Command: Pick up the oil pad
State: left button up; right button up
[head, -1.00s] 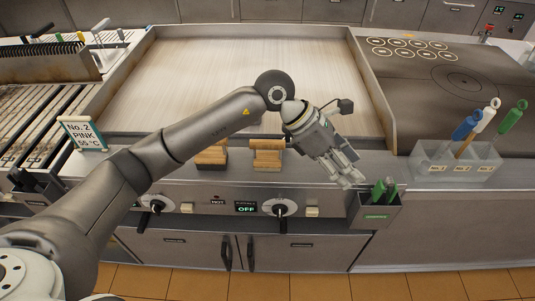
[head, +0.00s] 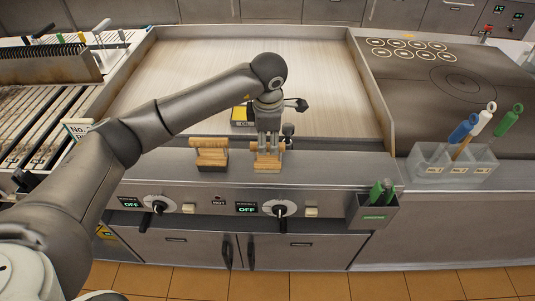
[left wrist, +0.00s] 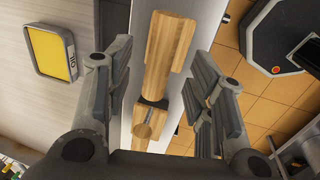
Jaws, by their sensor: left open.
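In the head view, two wooden-handled blocks stand on the front ledge of the grill: a left one (head: 211,155) and a right one (head: 267,163). My left gripper (head: 268,146) points down over the right one. In the left wrist view, that block's wooden handle (left wrist: 168,50) lies between the spread fingers of my gripper (left wrist: 165,80), apart from both. A yellow pad in a dark-rimmed tray marked OIL (left wrist: 52,52) lies to the left; in the head view it is partly hidden behind my gripper (head: 239,116). Which item is the oil pad is not labelled clearly.
The pale griddle plate (head: 200,75) behind is mostly bare. A bin with green handles (head: 376,207) hangs at the right front. A clear caddy (head: 452,167) with blue, white and green tools stands further right. Control knobs (head: 281,208) line the front panel.

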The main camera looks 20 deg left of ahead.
aim_at(268, 144)
pick_arm(q)
jog(key=shift+f+p, duration=0.35)
jog(key=shift+p, duration=0.05)
jog(key=f, duration=0.1)
jog(key=f+p, duration=0.1)
jog(key=f, duration=0.1)
jog(key=shift+w+a+f+p, duration=0.1)
jog(key=shift+w+a+p, duration=0.05)
jog(key=shift+w+p, duration=0.2)
jog(key=shift+f, duration=0.5)
jog(key=shift+w, duration=0.1)
grip_shut()
